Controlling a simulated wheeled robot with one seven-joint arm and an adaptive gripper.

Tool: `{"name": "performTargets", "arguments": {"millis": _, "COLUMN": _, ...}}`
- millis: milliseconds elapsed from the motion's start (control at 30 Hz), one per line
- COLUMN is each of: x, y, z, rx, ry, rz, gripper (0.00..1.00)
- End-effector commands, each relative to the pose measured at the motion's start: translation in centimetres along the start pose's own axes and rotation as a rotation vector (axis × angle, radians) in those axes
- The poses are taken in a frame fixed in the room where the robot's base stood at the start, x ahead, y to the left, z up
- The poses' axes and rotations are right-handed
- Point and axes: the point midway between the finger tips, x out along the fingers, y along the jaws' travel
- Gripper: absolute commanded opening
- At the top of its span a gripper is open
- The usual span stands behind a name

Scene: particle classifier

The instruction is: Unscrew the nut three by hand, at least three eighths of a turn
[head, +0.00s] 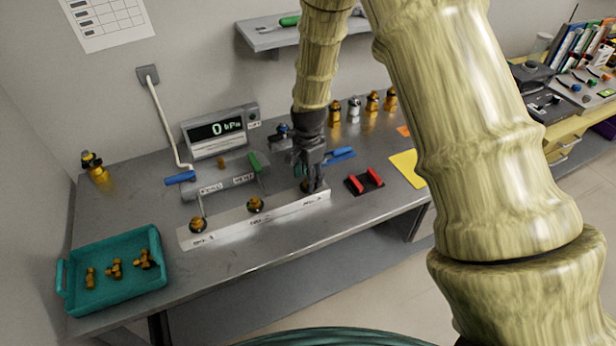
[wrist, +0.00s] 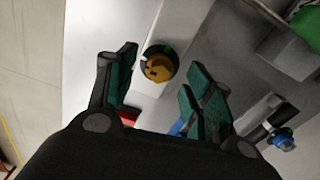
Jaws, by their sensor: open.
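A white block (head: 230,228) on the grey bench carries several brass nuts along its length. The left nut (head: 198,224) and the middle nut (head: 255,204) show clearly in the head view. My gripper (head: 312,186) points down over the right end of the block, largely covering the nut there, which I take as nut three. In the wrist view nut three (wrist: 159,68) is a brass fitting with a dark ring and a small green mark. It appears between the two spread fingers of my gripper (wrist: 163,60), with visible gaps on both sides. My gripper is open and empty.
A red-and-black holder (head: 364,181) stands just right of the block. Behind are blue-handled and green-handled valves (head: 181,178) and a gauge reading 0 kPa (head: 219,129). A teal tray (head: 112,298) with brass fittings is at left. Several bottle-like fittings (head: 354,108) stand behind my gripper.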

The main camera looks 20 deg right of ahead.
Motion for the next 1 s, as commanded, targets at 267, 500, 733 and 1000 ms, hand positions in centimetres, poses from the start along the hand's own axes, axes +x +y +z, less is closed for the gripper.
{"name": "performTargets", "arguments": {"millis": 267, "x": 1.4, "y": 0.0, "z": 0.0, "rx": 0.000, "ry": 0.000, "rz": 0.001, "gripper": 0.52}}
{"name": "performTargets", "arguments": {"millis": 500, "x": 1.5, "y": 0.0, "z": 0.0, "rx": 0.000, "ry": 0.000, "rz": 0.000, "gripper": 0.52}}
{"name": "performTargets", "arguments": {"millis": 733, "x": 1.5, "y": 0.0, "z": 0.0, "rx": 0.000, "ry": 0.000, "rz": 0.000, "gripper": 0.19}}
{"name": "performTargets", "arguments": {"millis": 1000, "x": 1.5, "y": 0.1, "z": 0.0, "rx": -0.005, "ry": 0.000, "rz": 0.001, "gripper": 0.05}}
